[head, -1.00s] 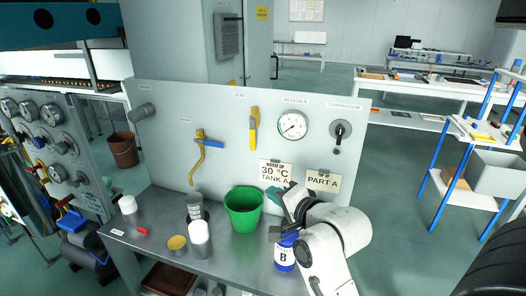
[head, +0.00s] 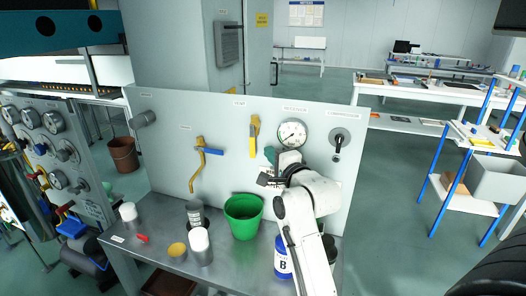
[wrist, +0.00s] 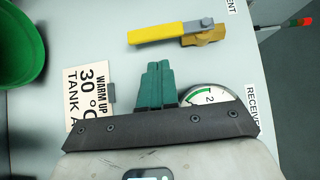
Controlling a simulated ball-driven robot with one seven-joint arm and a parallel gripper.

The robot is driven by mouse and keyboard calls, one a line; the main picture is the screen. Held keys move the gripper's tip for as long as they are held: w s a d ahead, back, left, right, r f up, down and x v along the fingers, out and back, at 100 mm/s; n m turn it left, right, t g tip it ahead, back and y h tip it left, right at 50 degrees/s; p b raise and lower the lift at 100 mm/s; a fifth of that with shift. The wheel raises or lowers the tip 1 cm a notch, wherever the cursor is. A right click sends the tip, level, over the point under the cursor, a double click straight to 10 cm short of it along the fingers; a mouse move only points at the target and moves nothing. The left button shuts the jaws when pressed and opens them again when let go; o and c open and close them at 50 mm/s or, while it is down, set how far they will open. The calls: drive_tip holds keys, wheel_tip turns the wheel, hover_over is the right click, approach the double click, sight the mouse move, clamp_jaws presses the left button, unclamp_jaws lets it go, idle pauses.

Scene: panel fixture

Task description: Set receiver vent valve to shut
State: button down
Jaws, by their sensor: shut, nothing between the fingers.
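The vent valve's yellow lever (head: 253,143) hangs straight down from its brass body under the VENT label on the grey panel. In the wrist view the lever (wrist: 165,32) points left from the brass body (wrist: 203,33). My gripper (head: 268,155) is in front of the panel, low and right of the lever in the head view. In the wrist view its teal fingers (wrist: 155,80) are together and empty, pointing toward the lever with a gap between. The receiver gauge (head: 292,134) is partly hidden by my gripper in the wrist view.
A compressor switch (head: 339,141) is at the right. A green bucket (head: 243,217), a blue-labelled bottle (head: 283,258) and white-capped containers stand on the bench below. A warm-up card (wrist: 90,95) is beside my fingers.

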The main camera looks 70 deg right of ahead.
sight(252, 142)
drive_tip(key=shift+w+a, duration=0.15)
drive_tip(key=shift+w, duration=1.15)
drive_tip(key=shift+f, duration=0.1)
drive_tip(key=shift+w+f+b, duration=0.1)
drive_tip(key=shift+w+b, duration=0.05)
drive_tip(key=shift+b, duration=0.3)
